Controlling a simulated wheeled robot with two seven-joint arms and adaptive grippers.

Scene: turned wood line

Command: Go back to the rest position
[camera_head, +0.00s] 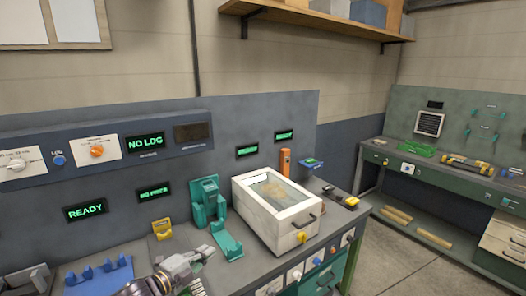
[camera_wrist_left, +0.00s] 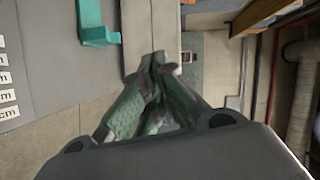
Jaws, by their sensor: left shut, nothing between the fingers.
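My left gripper (camera_head: 207,252) comes in from the bottom left in the head view, over the front of the grey bench. It is shut and holds nothing. Its closed fingers (camera_wrist_left: 157,62) also show in the left wrist view, above the bench's front edge and the floor. In the head view the fingertips are just left of a teal holder (camera_head: 229,240). My right gripper is not in view.
A white box with a glass lid (camera_head: 311,222) stands right of the teal holder. A blue rack (camera_head: 98,274) and a yellow item (camera_head: 162,230) are on the left. A green bench (camera_head: 455,184) stands at the far right, with open floor between.

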